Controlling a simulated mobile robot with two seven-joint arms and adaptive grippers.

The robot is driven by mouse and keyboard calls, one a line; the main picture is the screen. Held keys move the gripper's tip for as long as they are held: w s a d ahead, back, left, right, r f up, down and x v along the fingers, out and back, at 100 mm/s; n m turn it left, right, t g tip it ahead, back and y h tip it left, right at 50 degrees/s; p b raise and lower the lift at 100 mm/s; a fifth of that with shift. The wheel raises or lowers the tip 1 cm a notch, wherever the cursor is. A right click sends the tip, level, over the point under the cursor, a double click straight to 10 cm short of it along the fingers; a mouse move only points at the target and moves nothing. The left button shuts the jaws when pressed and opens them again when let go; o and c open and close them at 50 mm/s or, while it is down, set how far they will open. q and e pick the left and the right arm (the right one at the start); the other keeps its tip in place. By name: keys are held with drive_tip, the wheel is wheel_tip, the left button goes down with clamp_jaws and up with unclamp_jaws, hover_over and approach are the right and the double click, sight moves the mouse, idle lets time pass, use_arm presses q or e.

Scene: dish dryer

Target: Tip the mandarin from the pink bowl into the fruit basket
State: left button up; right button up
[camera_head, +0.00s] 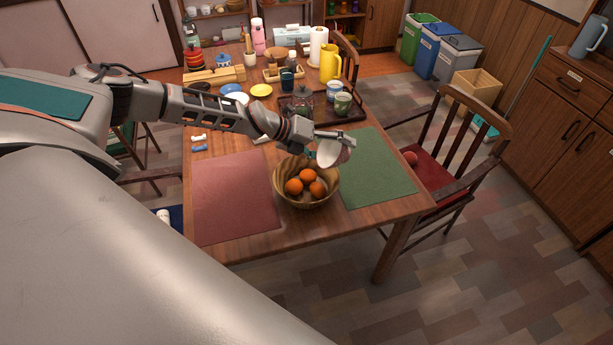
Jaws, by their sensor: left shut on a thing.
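My left gripper (314,142) is shut on a small bowl (328,153), above the back rim of the fruit basket. The bowl is tilted steeply on its side; it looks pale, with a pinkish part at its right. I cannot see anything inside it. The round woven fruit basket (305,204) stands on the table between two placemats. Three orange fruits (308,176) lie in it; I cannot tell which of them, if any, came from the bowl. My right gripper is not in view.
A red placemat (232,200) lies left of the basket and a green one (378,180) right. Behind are a dark tray with cups (343,104) and a yellow pitcher (330,62).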

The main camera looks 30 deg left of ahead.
use_arm(q)
drive_tip(key=shift+w+d+f+g+y, duration=0.35)
drive_tip(key=shift+f+g+y, duration=0.1)
drive_tip(key=shift+g+y, duration=0.25)
drive_tip(key=shift+w+d+f+g+y, duration=0.2)
drive_tip(key=shift+w+f+g+y, duration=0.1)
drive_tip(key=shift+f+g+y, duration=0.4)
drive_tip(key=w+d+f+g+y+b, duration=0.3)
drive_tip(key=w+d+g+y+b, duration=0.1)
drive_tip(key=b, duration=0.4)
drive_tip(key=shift+d+f+g+y, duration=0.3)
drive_tip(key=shift+g+y, duration=0.2)
drive_tip(key=shift+y, duration=0.3)
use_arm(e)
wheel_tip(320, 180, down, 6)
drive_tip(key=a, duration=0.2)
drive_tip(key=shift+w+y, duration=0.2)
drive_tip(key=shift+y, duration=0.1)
use_arm(q)
drive_tip(key=shift+w+a, duration=0.1)
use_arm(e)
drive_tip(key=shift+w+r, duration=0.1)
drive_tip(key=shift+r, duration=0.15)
